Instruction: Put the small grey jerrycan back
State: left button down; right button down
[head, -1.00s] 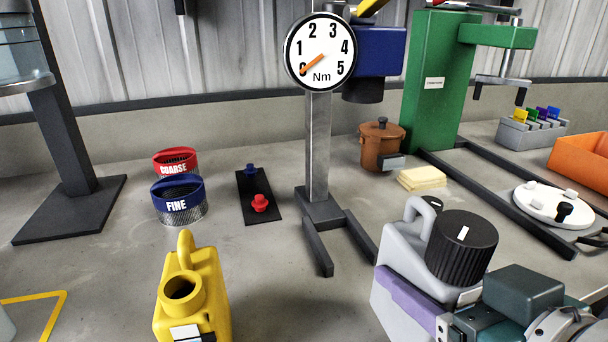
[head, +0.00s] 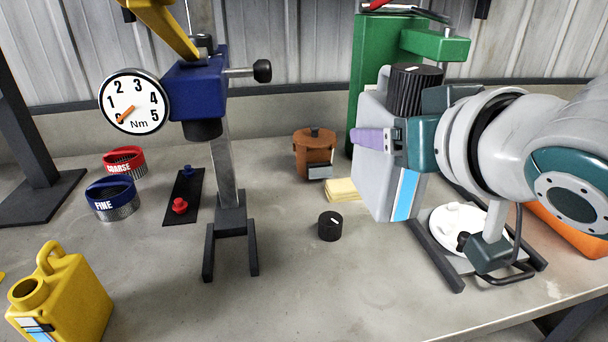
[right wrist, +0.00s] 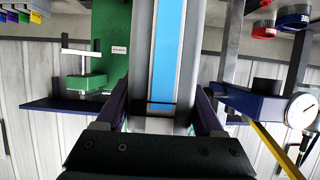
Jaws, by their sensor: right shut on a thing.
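The small grey jerrycan (head: 372,178) with a ribbed black cap (head: 415,90) and a blue-and-white label is held up in the air, roughly upright, at the right of the head view. My right gripper (head: 372,139) is shut on it, its purple fingers across the can's body. In the right wrist view the can's grey side and blue stripe (right wrist: 176,50) lie between the fingers (right wrist: 162,108). The can hides part of the green stand. My left gripper is not in view.
A yellow jerrycan (head: 78,298) stands at the front left. The blue-headed stand with its dial (head: 135,101) is left of centre. A small black cap (head: 330,227), yellow cloths (head: 342,190) and a brown pot (head: 314,153) are near the middle. The front centre of the table is clear.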

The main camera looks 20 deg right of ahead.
jog(key=f+b, duration=0.6)
jog(key=f, duration=1.2)
jog(key=shift+a+f+b, duration=0.2)
jog(key=shift+b, duration=0.15)
jog(key=shift+f, duration=0.1)
grip_release()
